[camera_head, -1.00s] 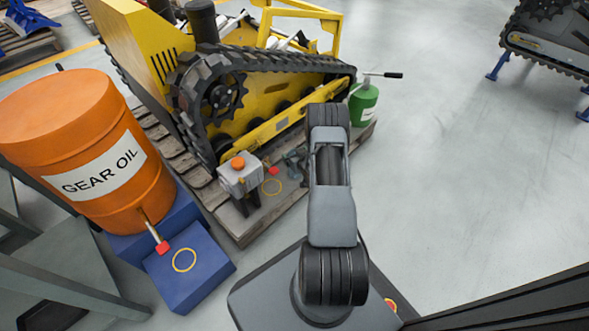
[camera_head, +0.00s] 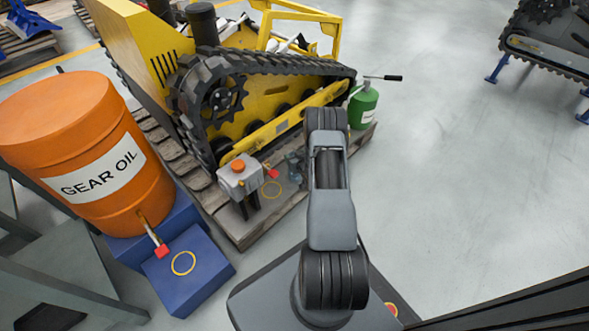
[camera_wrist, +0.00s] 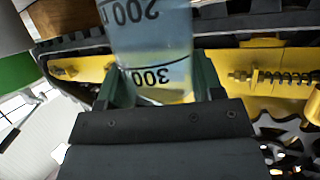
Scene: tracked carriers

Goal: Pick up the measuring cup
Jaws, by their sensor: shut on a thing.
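The measuring cup (camera_wrist: 150,45) is a clear vessel with black marks, 200 and 300, and shows large in the wrist view. My gripper (camera_wrist: 160,82) is shut on it, with one dark green finger on each side. In the head view my gripper (camera_head: 296,170) is small and partly hidden behind my arm, and I cannot make out the cup there.
A yellow tracked carrier (camera_head: 270,97) stands on a wooden pallet (camera_head: 245,228). A grey box with an orange cap (camera_head: 239,178) and a green can (camera_head: 363,106) are near my arm. An orange gear oil drum (camera_head: 75,140) stands on a blue stand (camera_head: 190,275).

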